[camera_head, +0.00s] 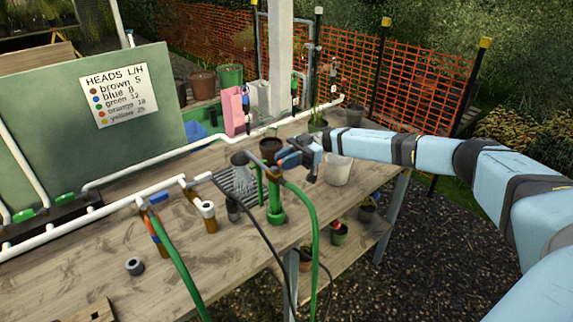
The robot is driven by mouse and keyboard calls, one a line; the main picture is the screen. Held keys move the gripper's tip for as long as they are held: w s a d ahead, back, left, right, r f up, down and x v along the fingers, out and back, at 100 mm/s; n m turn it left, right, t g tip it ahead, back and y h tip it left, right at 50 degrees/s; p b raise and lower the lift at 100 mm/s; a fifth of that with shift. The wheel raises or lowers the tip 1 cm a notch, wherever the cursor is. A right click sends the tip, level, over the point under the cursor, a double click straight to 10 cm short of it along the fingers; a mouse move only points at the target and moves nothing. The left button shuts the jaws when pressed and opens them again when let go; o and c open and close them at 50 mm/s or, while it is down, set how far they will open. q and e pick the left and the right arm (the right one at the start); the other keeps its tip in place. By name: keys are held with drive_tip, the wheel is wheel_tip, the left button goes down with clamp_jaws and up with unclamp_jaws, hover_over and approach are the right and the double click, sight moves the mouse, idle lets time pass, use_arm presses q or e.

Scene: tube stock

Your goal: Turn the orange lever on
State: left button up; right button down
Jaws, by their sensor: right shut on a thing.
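My right gripper (284,160) reaches in from the right over the table. It is shut on a small part at the top of the green standpipe (275,205); the fingers hide most of that part. An orange-brown patch shows just beyond the fingertips, beside a dark pot, and I cannot tell if it is the orange lever. A green hose (315,225) arches from the standpipe down over the table's front edge. Another orange-brown piece (152,228) hangs under a white pipe tee at the left, next to a blue handle (158,198). My left gripper is not in view.
White pipes (100,210) run along the wooden table (120,245). A shower-like grey head (241,160) stands left of the gripper and a pale bucket (338,170) right of it. A lettered sign (118,95) hangs on a green board. A loose grey ring (134,266) lies at the front left.

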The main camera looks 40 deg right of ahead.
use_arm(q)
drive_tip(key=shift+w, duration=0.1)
use_arm(e)
drive_tip(key=shift+w+n+g, duration=0.1)
drive_tip(key=shift+n+g, duration=0.2)
drive_tip(key=c, duration=1)
unclamp_jaws()
drive_tip(key=shift+c, duration=0.2)
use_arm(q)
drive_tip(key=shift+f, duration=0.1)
